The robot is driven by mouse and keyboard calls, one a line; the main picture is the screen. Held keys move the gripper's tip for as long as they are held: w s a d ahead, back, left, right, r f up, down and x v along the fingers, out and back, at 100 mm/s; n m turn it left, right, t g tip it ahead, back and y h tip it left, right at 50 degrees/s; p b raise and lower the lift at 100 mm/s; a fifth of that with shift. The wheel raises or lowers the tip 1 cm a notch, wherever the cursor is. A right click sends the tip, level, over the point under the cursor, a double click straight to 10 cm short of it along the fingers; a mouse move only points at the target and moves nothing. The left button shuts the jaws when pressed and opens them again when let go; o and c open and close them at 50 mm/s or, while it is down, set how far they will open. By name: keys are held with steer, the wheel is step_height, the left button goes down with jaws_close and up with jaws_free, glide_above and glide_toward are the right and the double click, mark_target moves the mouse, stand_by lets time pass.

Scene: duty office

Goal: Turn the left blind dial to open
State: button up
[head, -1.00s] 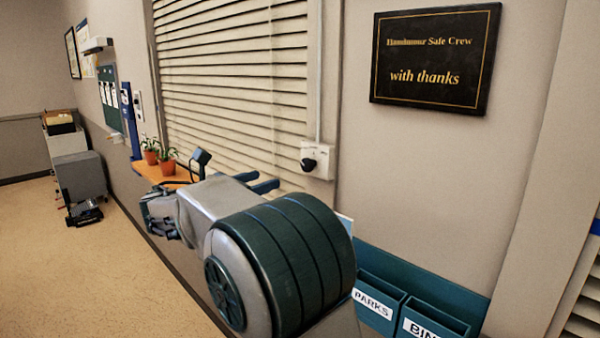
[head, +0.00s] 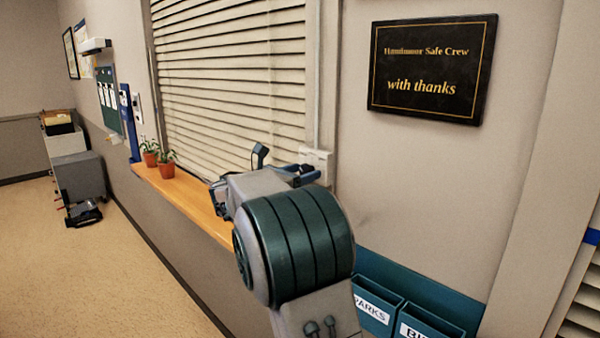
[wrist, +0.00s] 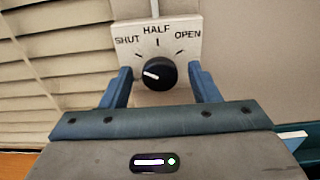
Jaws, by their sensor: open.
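The blind dial (wrist: 160,73) is a round black knob on a white plate (wrist: 170,33) marked SHUT, HALF and OPEN. Its white pointer line points left, on the SHUT side. My gripper (wrist: 160,76) is open, with one blue finger on each side of the knob and a gap on both sides. I cannot tell how far the fingertips reach along the knob. In the head view my gripper (head: 300,173) is up at the wall and hides the knob; only part of the white plate (head: 319,157) shows. The slatted blind (head: 230,75) left of the plate looks closed.
A wooden sill (head: 185,196) with two potted plants (head: 166,164) runs below the blind. A dark plaque (head: 433,68) hangs to the upper right. Teal labelled bins (head: 425,326) are low on the wall at right. The floor at left is largely clear.

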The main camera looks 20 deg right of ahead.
steer(key=c, duration=1)
steer(key=shift+f, duration=0.1)
steer(key=m+b, duration=2)
steer(key=m, duration=0.1)
steer(key=shift+f+b, duration=0.15)
steer(key=shift+b, duration=0.25)
steer(key=shift+m+b, duration=0.75)
steer(key=shift+m, duration=0.65)
